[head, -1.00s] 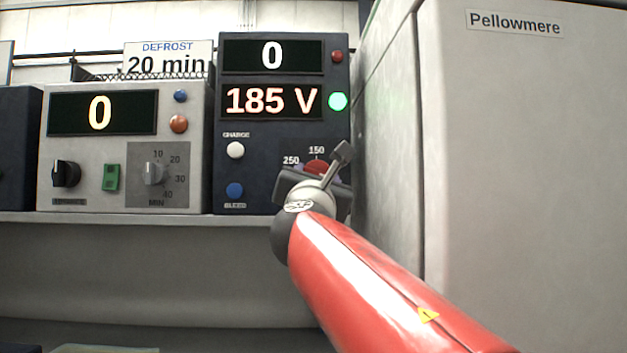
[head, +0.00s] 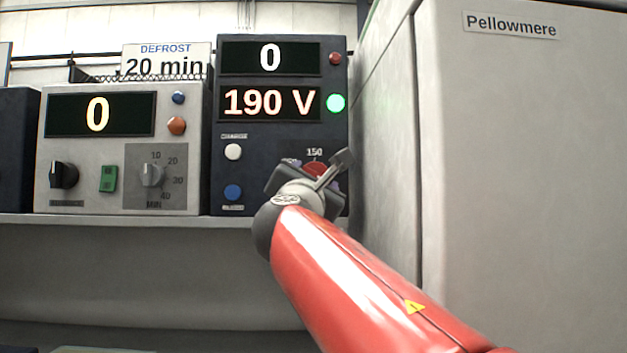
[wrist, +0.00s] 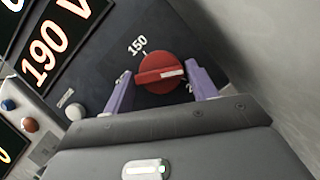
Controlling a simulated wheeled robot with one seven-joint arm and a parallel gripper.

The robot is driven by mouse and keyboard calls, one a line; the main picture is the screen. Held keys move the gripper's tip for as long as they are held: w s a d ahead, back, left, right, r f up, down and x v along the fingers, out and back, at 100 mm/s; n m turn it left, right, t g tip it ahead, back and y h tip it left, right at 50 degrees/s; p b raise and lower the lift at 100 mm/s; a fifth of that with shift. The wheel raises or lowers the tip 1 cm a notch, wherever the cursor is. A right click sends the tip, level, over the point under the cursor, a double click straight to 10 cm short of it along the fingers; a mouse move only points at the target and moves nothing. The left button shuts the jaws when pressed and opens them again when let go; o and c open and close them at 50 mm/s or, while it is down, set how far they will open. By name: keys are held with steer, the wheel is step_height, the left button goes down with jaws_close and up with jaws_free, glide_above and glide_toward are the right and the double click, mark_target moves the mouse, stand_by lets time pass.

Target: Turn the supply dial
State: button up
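The red supply dial (wrist: 160,73) is on the dark supply unit (head: 228,130), with a white mark on the right part of its bar. In the head view only the dial's top (head: 315,167) shows, below the "150" label; my gripper hides the rest. The supply's voltage display (head: 268,103) reads 190 V, and the display above it (head: 271,58) reads 0. My gripper (wrist: 162,82) has its purple fingers at the two ends of the dial's bar, apparently touching both. My gripper also shows in the head view (head: 312,178), tilted.
A large grey cabinet labelled Pellowmere (head: 520,150) stands close on the right of the supply. A defrost unit (head: 85,155) with knobs and a green switch stands to the left on the same shelf (head: 100,219). White and blue buttons are on the supply's left side.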

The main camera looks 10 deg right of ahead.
steer(key=shift+o, duration=1.2)
steer(key=b+v, duration=0.2)
steer(key=v, duration=0.6)
